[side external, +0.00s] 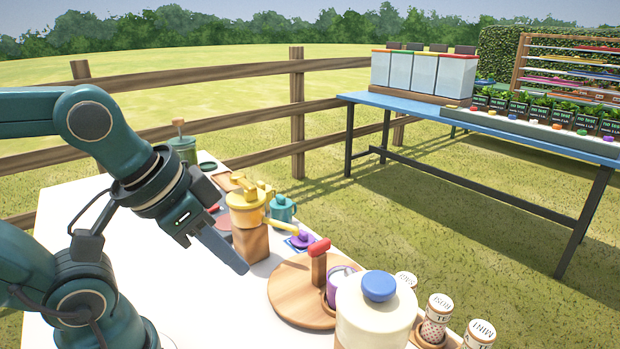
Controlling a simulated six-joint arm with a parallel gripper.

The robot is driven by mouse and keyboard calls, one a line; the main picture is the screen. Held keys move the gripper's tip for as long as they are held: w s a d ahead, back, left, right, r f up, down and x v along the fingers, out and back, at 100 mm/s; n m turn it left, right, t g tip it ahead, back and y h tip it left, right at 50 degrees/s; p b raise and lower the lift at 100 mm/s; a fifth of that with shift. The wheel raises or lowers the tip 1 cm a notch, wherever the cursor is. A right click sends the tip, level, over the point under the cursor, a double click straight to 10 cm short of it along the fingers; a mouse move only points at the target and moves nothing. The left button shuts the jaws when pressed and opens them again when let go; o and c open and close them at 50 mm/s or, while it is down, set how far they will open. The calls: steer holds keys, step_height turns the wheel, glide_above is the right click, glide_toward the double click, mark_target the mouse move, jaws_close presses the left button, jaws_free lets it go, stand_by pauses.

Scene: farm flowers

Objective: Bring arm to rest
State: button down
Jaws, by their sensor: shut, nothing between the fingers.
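My gripper (222,250) is shut and empty. It points down and to the right above the bare part of the white table (205,300). It is left of the round wooden board (288,287) and of a wooden block (250,243). My teal arm reaches in from the left side and is bent at the elbow.
A yellow pot (246,208), a teal cup (283,208) and a green canister (183,149) stand along the table's far side. A cream jar (375,315) with a blue knob and labelled shakers (437,318) stand at the front right. The table's left part is clear.

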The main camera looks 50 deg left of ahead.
steer(key=shift+f, duration=0.55)
stand_by(0.7)
